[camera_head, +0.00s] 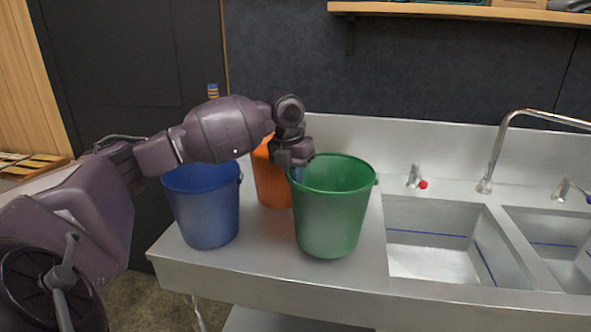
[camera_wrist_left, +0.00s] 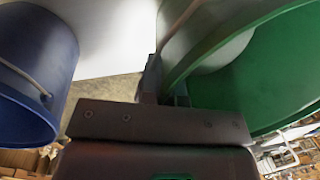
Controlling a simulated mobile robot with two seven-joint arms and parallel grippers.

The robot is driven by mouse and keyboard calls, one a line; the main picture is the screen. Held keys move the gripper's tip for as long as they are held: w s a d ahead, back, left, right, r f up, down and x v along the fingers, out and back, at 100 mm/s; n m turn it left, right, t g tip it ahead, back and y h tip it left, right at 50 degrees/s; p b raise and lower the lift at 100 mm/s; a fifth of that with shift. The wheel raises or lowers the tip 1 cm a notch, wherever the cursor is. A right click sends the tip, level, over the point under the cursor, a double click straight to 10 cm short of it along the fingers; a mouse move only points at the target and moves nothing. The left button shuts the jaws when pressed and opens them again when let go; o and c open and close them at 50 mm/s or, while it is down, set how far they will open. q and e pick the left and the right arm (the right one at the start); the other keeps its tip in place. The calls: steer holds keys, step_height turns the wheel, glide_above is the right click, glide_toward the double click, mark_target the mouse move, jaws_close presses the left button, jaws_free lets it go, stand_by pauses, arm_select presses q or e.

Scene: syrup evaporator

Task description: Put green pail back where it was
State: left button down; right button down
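The green pail (camera_head: 335,215) is upright at the left of the sink, on or just above the steel counter. My left gripper (camera_head: 300,172) reaches down to the left side of its rim. In the left wrist view my left gripper's fingers (camera_wrist_left: 166,92) look closed together on the rim of the green pail (camera_wrist_left: 245,75), one on each side of the wall. The arm hides part of the rim in the head view. My right gripper is in neither view.
A blue pail (camera_head: 207,210) stands at the counter's left end. An orange pail (camera_head: 272,182) stands behind, between the blue and green ones, partly hidden by my arm. The sink basin (camera_head: 425,265) and faucet (camera_head: 492,165) are at the right. Bare counter (camera_head: 262,250) lies in front.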

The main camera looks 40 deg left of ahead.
arm_select(q)
steer(key=shift+w+f, duration=0.1)
steer(key=shift+f, duration=1.4)
steer(key=c, duration=1.8)
jaws_free()
steer(key=shift+f, duration=0.2)
steer(key=o, duration=0.5)
steer(key=shift+c, duration=0.2)
